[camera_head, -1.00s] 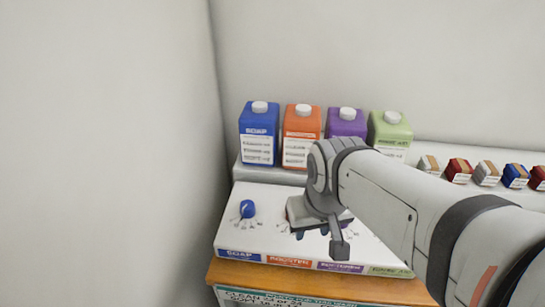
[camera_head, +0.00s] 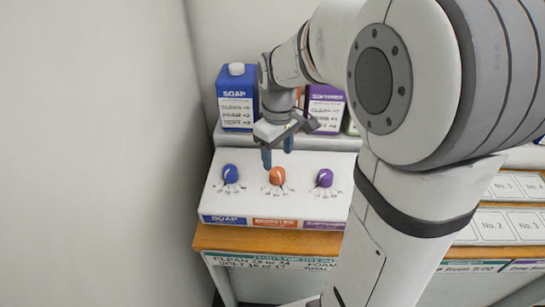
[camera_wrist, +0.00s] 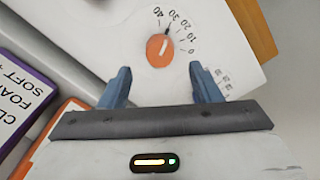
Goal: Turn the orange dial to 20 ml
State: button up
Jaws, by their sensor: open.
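The orange dial (camera_head: 277,176) is on the sloping white panel, above the orange BOOSTER label (camera_head: 275,222). In the wrist view the orange dial (camera_wrist: 158,52) has a white pointer line aimed up and slightly right, roughly towards the 30 on its scale (camera_wrist: 187,29); the exact reading is unclear. The scale runs from 0 to 40. My gripper (camera_head: 278,157) is open and empty, just behind and above the dial in the head view. In the wrist view my gripper (camera_wrist: 163,82) has its fingers spread to either side below the dial, not touching it.
Behind stand a blue SOAP bottle (camera_head: 237,98) and a purple bottle (camera_head: 326,106). My arm hides the panel's right part. A wooden ledge (camera_head: 270,240) runs along the front.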

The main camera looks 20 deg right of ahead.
aim_at(277, 171)
notch_tip(277, 171, down, 6)
jog(key=shift+r, duration=0.2)
jog(key=shift+c, duration=0.5)
jog(key=c, duration=0.9)
jog(key=shift+m, duration=2.5)
jog(key=o, duration=1)
